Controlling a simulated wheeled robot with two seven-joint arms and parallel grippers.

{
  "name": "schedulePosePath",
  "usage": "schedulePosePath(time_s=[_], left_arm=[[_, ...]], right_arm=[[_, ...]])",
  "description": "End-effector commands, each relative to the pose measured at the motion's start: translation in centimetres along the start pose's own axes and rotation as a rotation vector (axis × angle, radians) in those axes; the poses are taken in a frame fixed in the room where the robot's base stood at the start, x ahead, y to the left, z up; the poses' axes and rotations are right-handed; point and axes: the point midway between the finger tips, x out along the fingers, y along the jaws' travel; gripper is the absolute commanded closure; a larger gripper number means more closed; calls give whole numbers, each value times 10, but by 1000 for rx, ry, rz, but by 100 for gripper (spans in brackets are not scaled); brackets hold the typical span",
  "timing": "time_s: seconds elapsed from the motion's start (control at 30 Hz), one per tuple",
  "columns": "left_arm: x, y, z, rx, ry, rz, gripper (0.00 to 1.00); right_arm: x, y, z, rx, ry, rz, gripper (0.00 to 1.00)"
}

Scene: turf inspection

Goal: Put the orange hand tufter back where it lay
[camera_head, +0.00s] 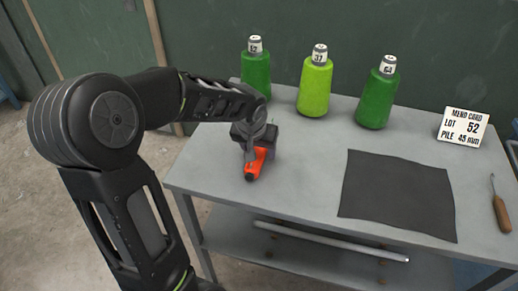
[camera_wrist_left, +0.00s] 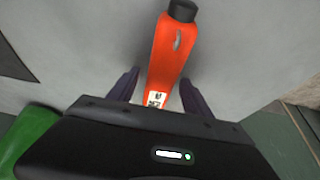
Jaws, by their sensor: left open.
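The orange hand tufter (camera_head: 256,163) lies on the left part of the grey table, its black tip toward the front edge. My left gripper (camera_head: 255,143) is above its rear part, which the gripper and wrist hide. In the left wrist view the tufter (camera_wrist_left: 170,48) lies between the two dark fingers of my left gripper (camera_wrist_left: 158,90). The fingers are apart, with a gap on each side of the tufter. A small white label shows on the tufter near the gripper body. My right gripper is not in view.
A white card (camera_head: 463,127) reads lot 52, pile 45 mm. A dark mat (camera_head: 398,195) and a wooden-handled hook (camera_head: 502,212) lie right.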

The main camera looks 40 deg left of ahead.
Motion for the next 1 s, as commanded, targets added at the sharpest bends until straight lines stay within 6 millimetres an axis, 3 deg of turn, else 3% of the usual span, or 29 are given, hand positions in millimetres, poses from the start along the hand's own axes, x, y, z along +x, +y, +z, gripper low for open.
schedulePosePath(time_s=[0.27, 0.7, 1.0], left_arm=[[-24, 0, -2, 1, 5, 0, 42], [-109, 0, -2, -1, 4, 0, 42], [-123, 0, -1, 1, 0, 0, 42]], right_arm=[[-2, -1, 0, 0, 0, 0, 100], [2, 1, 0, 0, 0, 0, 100], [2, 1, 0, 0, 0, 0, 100]])
